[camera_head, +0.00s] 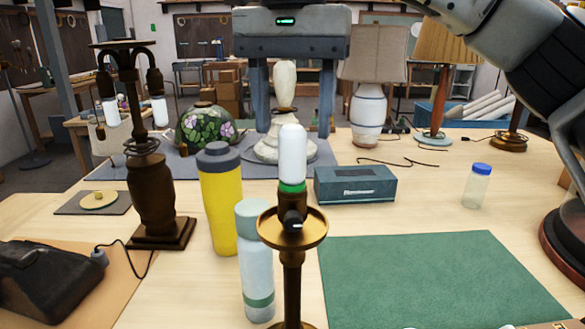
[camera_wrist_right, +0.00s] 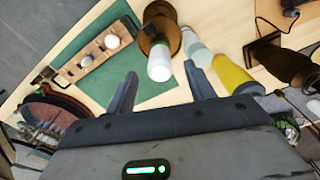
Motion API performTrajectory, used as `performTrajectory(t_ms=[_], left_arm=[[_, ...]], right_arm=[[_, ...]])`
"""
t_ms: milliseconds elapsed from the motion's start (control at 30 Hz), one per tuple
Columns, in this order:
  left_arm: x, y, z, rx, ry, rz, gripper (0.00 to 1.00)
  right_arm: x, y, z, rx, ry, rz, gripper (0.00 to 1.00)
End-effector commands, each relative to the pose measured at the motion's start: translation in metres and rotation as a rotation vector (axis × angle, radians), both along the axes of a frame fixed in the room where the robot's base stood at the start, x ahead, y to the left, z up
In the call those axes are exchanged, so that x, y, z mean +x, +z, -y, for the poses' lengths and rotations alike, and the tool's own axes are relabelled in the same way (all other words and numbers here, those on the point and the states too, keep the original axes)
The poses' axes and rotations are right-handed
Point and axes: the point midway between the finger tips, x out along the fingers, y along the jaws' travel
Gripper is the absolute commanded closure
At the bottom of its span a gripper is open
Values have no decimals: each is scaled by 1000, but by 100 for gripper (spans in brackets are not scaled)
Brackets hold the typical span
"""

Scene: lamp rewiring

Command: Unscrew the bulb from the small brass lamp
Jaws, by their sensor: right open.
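The small brass lamp (camera_head: 292,262) stands upright at the front middle of the bench, with a round dish below its socket. A white bulb (camera_head: 292,152) with a green band at its base sits upright in the socket. My right gripper (camera_head: 292,130) is open and empty, fingers pointing down. In the head view its fingers appear behind the bulb, one to each side, with tips near the height of its top. In the right wrist view, the bulb (camera_wrist_right: 160,62) is just ahead of the open fingertips (camera_wrist_right: 160,74), roughly centred between them. My left gripper is out of view.
A pale bottle (camera_head: 256,275) and a yellow bottle (camera_head: 222,205) stand close left of the lamp. A dark multi-arm lamp (camera_head: 152,190) is farther left. A dark box (camera_head: 355,185) lies behind, right. The green mat (camera_head: 440,275) is mostly clear; a wooden holder (camera_wrist_right: 98,50) lies along its edge.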

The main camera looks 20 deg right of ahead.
Motion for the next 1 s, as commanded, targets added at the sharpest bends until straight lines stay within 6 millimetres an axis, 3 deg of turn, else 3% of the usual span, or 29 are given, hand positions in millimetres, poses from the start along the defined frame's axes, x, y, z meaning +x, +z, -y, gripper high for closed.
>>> performTrajectory(t_ms=[33, 100, 300, 767, 933, 1000], left_arm=[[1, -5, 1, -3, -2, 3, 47], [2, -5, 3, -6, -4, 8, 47], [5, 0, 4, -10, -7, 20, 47], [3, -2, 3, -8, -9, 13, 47], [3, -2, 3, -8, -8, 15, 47], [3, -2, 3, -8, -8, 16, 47]], right_arm=[[0, -15, 0, 1, 2, -4, 46], [0, -27, 0, 1, 2, -4, 46], [0, -52, 0, 0, 0, -2, 46], [0, -64, 0, 1, 1, -1, 46], [0, -64, 0, 1, 1, -1, 90], [0, -64, 0, 1, 0, -1, 94]])
